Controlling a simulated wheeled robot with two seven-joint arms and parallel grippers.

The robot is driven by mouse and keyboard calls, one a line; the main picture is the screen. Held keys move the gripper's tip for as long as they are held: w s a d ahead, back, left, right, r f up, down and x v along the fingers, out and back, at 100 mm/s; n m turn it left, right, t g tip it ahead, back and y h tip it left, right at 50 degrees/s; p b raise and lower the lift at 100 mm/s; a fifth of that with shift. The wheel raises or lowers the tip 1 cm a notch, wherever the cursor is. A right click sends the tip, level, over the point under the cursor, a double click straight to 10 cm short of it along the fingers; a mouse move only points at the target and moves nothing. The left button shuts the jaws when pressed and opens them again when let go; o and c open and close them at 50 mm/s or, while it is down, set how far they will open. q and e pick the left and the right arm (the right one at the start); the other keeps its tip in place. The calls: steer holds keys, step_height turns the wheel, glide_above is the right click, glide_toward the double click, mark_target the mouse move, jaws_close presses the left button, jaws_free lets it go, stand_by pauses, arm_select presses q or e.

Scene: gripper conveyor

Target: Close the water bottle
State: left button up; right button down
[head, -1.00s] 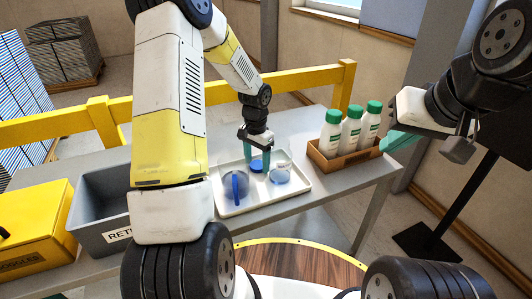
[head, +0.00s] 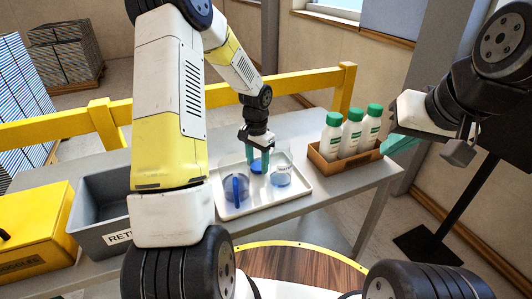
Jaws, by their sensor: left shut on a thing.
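My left gripper (head: 258,165) points down over the white tray (head: 230,210). Its teal fingers are shut on a small blue piece, apparently the cap (head: 257,167), which they partly hide. A clear bluish container with a white label, apparently the water bottle (head: 281,177), stands on the tray just right of the fingers, apart from the cap. A clear blue vessel with a darker blue upright strip (head: 236,189) stands to their left. My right gripper (head: 403,143) is at the right, beyond the table's edge; its finger gap does not show clearly.
A brown box (head: 345,168) right of the tray holds three white bottles with green caps. A grey bin (head: 100,205) and a yellow goggles box (head: 35,228) stand at the left. A yellow rail (head: 105,125) runs behind the grey table (head: 340,197).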

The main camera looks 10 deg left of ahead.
mark_target(257, 166)
arm_select(q)
step_height(257, 166, up, 17)
steer(key=shift+r, duration=0.15)
stand_by(0.5)
